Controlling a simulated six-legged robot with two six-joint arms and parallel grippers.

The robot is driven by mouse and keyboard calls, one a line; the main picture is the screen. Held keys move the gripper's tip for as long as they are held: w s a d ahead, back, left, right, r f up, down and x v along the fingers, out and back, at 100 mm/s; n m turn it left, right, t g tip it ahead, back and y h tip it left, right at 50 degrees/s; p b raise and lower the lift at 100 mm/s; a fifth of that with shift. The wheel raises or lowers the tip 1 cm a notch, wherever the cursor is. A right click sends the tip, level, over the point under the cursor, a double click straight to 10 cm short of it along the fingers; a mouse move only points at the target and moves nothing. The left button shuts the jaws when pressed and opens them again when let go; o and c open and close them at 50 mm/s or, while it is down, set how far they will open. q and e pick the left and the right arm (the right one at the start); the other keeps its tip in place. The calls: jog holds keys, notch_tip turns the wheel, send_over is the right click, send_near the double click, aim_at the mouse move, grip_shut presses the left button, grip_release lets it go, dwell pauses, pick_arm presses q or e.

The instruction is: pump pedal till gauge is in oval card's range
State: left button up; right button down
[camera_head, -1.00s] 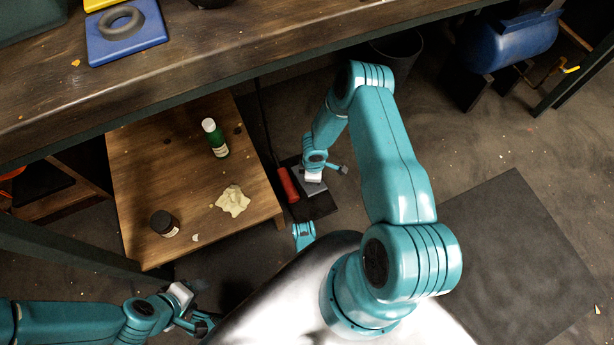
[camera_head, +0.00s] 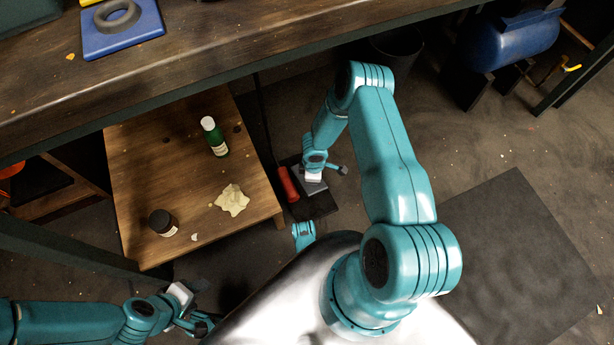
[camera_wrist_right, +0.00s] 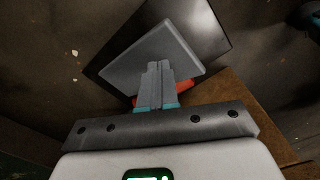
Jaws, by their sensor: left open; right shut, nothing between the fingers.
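The pedal's grey plate (camera_head: 313,187) sits on a black base (camera_head: 319,206) on the floor, with a red cylinder (camera_head: 288,184) beside it. The grey plate (camera_wrist_right: 155,62) and black base (camera_wrist_right: 205,30) also show in the right wrist view. My right gripper (camera_wrist_right: 159,66) is shut and empty, its fingertips over the plate; I cannot tell whether they touch it. My left gripper (camera_head: 203,307) is open and empty at the lower left, away from the pedal. I see no gauge and no oval card.
A low wooden table (camera_head: 150,190) left of the pedal holds a green bottle (camera_head: 215,137), a dark jar (camera_head: 163,222) and a pale cloth (camera_head: 232,199). The workbench (camera_head: 225,60) runs above. A blue tank (camera_head: 512,42) stands top right. A dark mat (camera_head: 510,250) lies right.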

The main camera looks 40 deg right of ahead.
jog(key=shift+f+b, duration=1.7)
jog(key=shift+f, duration=0.35)
jog(key=shift+f+b, duration=0.45)
jog(key=shift+f, duration=0.35)
jog(key=shift+w+r, duration=0.1)
jog(key=shift+r, duration=0.1)
notch_tip(320, 180, up, 4)
jog(key=p, duration=0.3)
jog(key=shift+r, duration=0.15)
jog(key=shift+f, duration=0.2)
